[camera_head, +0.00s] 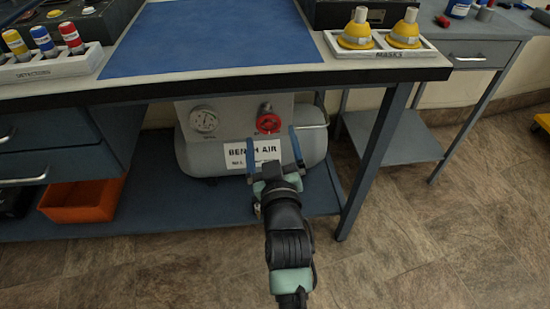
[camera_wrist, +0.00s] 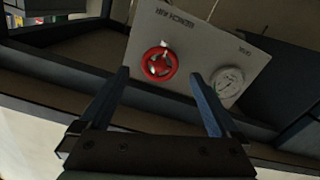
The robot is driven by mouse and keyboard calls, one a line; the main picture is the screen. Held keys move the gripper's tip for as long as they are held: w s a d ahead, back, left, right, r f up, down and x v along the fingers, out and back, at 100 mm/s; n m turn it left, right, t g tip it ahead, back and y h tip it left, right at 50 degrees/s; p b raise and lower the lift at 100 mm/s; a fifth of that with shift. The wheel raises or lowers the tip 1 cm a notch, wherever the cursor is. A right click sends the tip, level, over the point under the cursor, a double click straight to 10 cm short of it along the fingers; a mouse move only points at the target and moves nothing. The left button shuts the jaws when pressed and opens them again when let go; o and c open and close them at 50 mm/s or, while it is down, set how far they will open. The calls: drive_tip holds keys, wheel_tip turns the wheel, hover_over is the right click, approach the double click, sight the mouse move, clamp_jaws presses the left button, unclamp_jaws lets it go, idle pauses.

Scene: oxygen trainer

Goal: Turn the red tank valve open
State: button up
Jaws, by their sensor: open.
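The red tank valve (camera_head: 268,123) is a round handwheel on the light panel of the grey air tank (camera_head: 310,152), under the bench. In the wrist view the red wheel (camera_wrist: 159,64) shows whole, with spokes and a small pale mark at its top edge. My gripper (camera_head: 273,145) points at the tank and is open, its two blue fingers apart. In the wrist view my gripper (camera_wrist: 160,88) has nothing between its fingers, and the wheel lies beyond the tips, between them and nearer the left one. No contact with the wheel shows.
A gauge (camera_head: 204,121) sits left of the valve on the same panel. The bench top (camera_head: 290,82) overhangs the tank, and a bench leg (camera_head: 375,160) stands to the right. An orange bin (camera_head: 82,200) is on the lower shelf (camera_head: 190,207). Floor at front right is clear.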

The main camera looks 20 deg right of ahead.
drive_tip(key=v, duration=0.6)
drive_tip(key=shift+s+p, duration=0.3)
drive_tip(key=shift+w+r, duration=0.1)
drive_tip(key=w+a+r+n+t+y, duration=0.1)
drive_tip(key=a+r+t, duration=0.15)
drive_tip(key=r, duration=0.85)
drive_tip(key=w+a+r+t+y, duration=0.15)
drive_tip(key=a+r, duration=0.25)
drive_tip(key=r, duration=0.7)
drive_tip(key=s+a+r+t+y, duration=0.1)
drive_tip(key=s+a+r+t, duration=0.4)
drive_tip(key=r, duration=0.7)
drive_tip(key=s+a+r+t+y, duration=0.15)
drive_tip(key=s+a+r, duration=0.35)
drive_tip(key=r, duration=0.7)
wheel_tip(320, 180, up, 36)
drive_tip(key=s+m+p, duration=0.1)
drive_tip(key=s+p, duration=0.1)
drive_tip(key=p, duration=3.3)
drive_tip(key=shift+s+d, duration=0.15)
drive_tip(key=shift+d, duration=0.3)
drive_tip(key=shift+f+g, duration=0.1)
drive_tip(key=shift+g, duration=0.15)
